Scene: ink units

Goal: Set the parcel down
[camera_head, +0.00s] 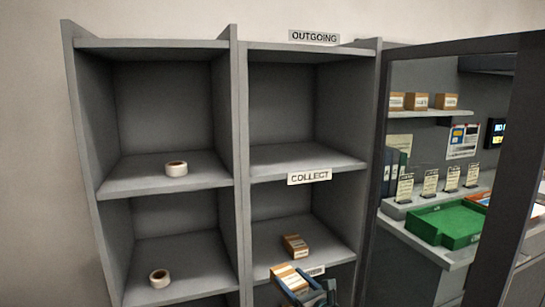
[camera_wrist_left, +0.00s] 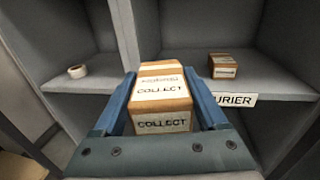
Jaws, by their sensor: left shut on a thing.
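The parcel (camera_head: 286,276) is a small brown box with white labels that read COLLECT in the left wrist view (camera_wrist_left: 162,92). My left gripper (camera_head: 308,286) has blue fingers and is shut on the parcel, one finger on each side. It holds the parcel in front of the shelf unit, low in the right column. The shelf edge with the COLLECT sign (camera_head: 310,177) is above it. The bay over that edge is empty. My right gripper is in neither view.
Another brown box (camera_head: 295,245) stands on the shelf below, whose edge sign ends in URIER (camera_wrist_left: 235,100). Tape rolls (camera_head: 176,169) (camera_head: 159,278) lie in the left column. An OUTGOING sign (camera_head: 314,37) tops the unit. A dark-framed opening (camera_head: 375,180) borders the right.

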